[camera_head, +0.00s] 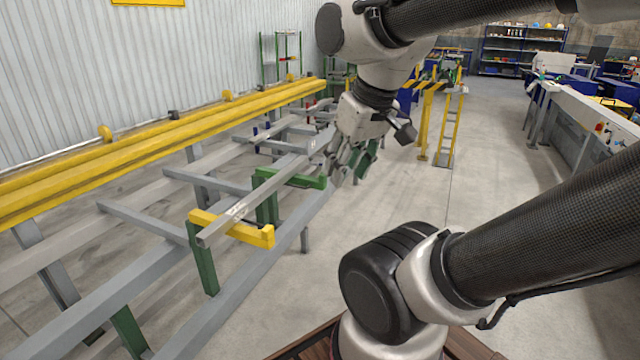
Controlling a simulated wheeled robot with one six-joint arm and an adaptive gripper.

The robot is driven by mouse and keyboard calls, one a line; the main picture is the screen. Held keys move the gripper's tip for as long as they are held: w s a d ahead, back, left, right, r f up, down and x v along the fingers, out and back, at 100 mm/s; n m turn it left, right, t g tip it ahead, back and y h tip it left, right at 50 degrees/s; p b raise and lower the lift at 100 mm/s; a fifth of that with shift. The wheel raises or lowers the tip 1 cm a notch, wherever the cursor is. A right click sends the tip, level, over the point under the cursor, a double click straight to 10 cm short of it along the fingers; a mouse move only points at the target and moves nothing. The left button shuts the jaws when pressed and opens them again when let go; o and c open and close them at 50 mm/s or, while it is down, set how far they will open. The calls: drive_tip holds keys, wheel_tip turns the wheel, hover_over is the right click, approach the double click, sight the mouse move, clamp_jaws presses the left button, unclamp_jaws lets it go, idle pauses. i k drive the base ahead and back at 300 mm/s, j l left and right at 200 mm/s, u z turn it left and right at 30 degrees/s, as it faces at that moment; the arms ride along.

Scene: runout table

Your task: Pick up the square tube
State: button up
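The square tube (245,205) is a long, thin grey bar. Its near end rests on a yellow bracket (232,228) of the runout table. It runs away over a green support (290,179) towards my gripper. My gripper (340,165) points downward at the far part of the tube, by the table's right side. Its fingers look close to the tube, but I cannot tell whether they touch it or lie around it. The gripper and wrist hide the tube's far end. The finger opening is too small to judge.
The grey runout table frame (235,305) has several crossbars and green posts. A yellow rail (160,135) runs along its left side by the wall. A yellow stand (450,125) is behind the gripper to the right.

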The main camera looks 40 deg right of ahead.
sight(210, 234)
drive_tip(key=z, duration=0.45)
drive_tip(key=i+l+u, duration=0.15)
drive_tip(key=i+u, duration=0.2)
drive_tip(key=i, duration=0.95)
